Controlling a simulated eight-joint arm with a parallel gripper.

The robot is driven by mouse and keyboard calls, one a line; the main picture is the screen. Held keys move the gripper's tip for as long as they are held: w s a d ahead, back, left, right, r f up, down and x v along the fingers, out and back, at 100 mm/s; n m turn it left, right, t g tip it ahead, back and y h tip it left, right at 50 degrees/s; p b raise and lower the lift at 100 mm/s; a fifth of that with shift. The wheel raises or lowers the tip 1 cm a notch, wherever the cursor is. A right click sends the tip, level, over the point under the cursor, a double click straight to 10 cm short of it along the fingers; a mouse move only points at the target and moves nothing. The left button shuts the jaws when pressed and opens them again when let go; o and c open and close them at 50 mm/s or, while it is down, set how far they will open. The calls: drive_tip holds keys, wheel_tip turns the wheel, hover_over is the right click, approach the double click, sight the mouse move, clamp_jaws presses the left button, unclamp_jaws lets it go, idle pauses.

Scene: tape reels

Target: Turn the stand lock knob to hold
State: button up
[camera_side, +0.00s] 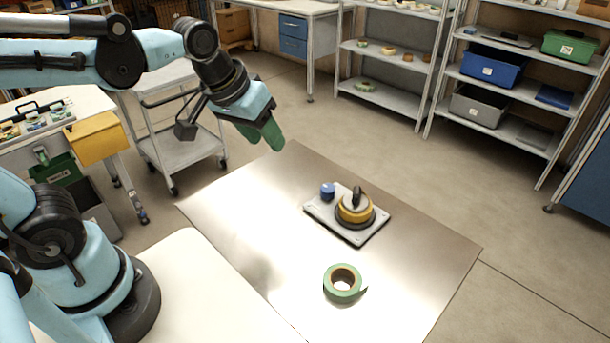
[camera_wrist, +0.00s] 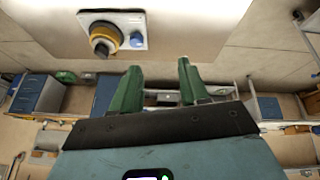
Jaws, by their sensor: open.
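The stand (camera_side: 316,206) is a light grey plate on the metal table. It carries a yellow ring on a dark base (camera_side: 355,210), with a black upright handle on top, and a small blue knob (camera_side: 327,191) at its left corner. In the wrist view the stand (camera_wrist: 139,19) is at the upper left, upside down, with the blue knob (camera_wrist: 137,40) beside the yellow part (camera_wrist: 103,34). Which position the knob is in cannot be told. My gripper (camera_side: 277,142) is above the table's far left edge, apart from the stand. Its green fingers (camera_wrist: 159,66) are open and empty.
A green tape reel (camera_side: 331,284) lies flat on the table (camera_side: 420,262) in front of the stand. The rest of the tabletop is bare. A cart (camera_side: 185,150) and shelves (camera_side: 385,97) with bins stand beyond the table.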

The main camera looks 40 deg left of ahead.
drive_tip(key=w+d+n+g, duration=0.3)
drive_tip(key=w, duration=0.3)
drive_tip(key=n+g, duration=0.2)
drive_tip(key=n, duration=0.2)
approach(328, 188)
wheel_tip(328, 188, down, 9)
drive_tip(key=shift+w+r, duration=0.15)
drive_tip(key=c, duration=0.8)
drive_tip(key=shift+o, duration=0.2)
